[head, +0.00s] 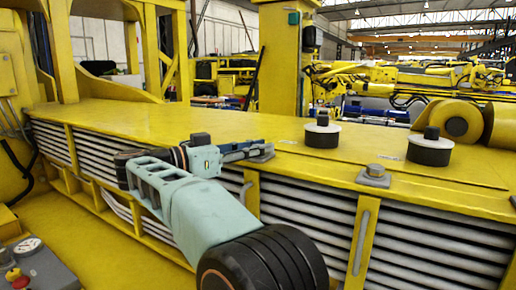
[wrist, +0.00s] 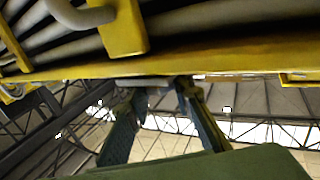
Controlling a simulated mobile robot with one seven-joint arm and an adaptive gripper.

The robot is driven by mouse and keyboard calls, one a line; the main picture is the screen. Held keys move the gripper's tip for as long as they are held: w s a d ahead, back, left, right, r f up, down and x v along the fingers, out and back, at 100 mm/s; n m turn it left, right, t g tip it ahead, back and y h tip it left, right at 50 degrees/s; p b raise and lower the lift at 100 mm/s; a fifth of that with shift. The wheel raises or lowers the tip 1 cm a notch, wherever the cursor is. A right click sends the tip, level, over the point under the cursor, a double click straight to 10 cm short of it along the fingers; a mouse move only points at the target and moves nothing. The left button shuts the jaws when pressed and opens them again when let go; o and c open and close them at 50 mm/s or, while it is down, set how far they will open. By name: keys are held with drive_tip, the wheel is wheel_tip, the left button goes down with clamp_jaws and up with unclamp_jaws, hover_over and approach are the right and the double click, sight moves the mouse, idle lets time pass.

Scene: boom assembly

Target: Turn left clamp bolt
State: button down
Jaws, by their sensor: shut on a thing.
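The left clamp (head: 265,155) is a small grey plate at the front edge of the yellow beam top. Its bolt is mostly hidden by the fingers. My gripper (head: 258,147) reaches in from the left, level with the beam top, and is shut on the left clamp bolt. In the wrist view, which is upside down, my gripper (wrist: 160,92) has its two dark fingers on either side of the clamp spot, at the yellow edge. The bolt itself is not clear there. A second clamp bolt (head: 375,169) sits on its grey plate farther right, untouched.
Two black-and-white round knobs (head: 323,131) (head: 431,148) stand on the yellow beam top (head: 150,118). Grey slats (head: 310,212) fill its front, with a grey handle (head: 361,242) on a yellow upright. A yellow post (head: 283,60) rises behind. The beam top left of my gripper is clear.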

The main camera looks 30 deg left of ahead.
drive_tip(key=shift+f, duration=0.15)
drive_tip(key=c, duration=1.7)
unclamp_jaws()
drive_tip(key=shift+s, duration=0.1)
drive_tip(key=v, duration=1.2)
